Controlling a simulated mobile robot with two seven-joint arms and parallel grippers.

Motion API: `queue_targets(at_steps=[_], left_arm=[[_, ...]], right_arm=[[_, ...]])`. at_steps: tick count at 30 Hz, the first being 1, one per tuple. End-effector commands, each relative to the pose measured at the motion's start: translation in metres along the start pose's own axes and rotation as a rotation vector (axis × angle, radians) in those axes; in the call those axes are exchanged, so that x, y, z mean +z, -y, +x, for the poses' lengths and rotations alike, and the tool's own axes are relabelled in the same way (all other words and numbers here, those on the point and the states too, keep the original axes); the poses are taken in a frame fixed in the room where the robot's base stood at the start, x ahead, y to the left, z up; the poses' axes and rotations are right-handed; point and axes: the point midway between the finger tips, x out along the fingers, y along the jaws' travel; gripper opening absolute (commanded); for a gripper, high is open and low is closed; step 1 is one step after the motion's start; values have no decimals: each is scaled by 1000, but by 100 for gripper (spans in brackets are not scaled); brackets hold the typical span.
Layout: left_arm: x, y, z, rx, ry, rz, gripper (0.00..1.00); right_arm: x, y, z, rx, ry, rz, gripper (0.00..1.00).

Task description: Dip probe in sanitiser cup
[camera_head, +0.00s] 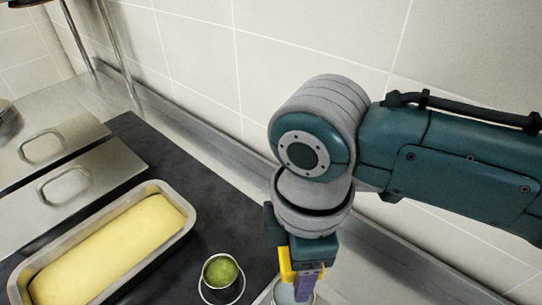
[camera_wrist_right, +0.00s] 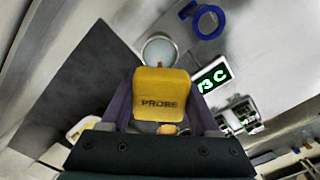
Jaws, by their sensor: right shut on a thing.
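My right gripper (camera_head: 300,280) is shut on the probe, a yellow block (camera_head: 286,264) that shows beside its purple finger. In the wrist view the block's face (camera_wrist_right: 161,88) reads "PROBE" and sits between the two fingers (camera_wrist_right: 160,112). A round cup with pale content (camera_wrist_right: 159,50) is just beyond the block. In the head view a cup rim (camera_head: 279,292) shows beneath the gripper, partly covered and cut by the bottom edge. The probe's tip is hidden, so I cannot tell whether it is inside the cup. My left gripper is out of view.
A small metal cup with green content (camera_head: 221,271) and a tin with a yellow block (camera_head: 188,211) stand on the dark mat (camera_head: 150,150). Steel lids (camera_head: 100,185) lie left. The wrist view shows a blue ring (camera_wrist_right: 190,13) and a green-lit display (camera_wrist_right: 211,76).

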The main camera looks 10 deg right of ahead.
Motion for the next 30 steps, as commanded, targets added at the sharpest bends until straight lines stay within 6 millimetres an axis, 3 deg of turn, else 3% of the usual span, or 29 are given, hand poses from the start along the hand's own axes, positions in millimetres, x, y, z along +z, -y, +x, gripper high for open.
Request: queue_targets(at_steps=[10,21,30], left_arm=[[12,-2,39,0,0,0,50],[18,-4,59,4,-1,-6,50],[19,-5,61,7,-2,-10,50]], right_arm=[[0,0,35,2,-1,-1,5],[0,0,69,1,-1,-2,5],[0,0,72,1,-2,-2,5]])
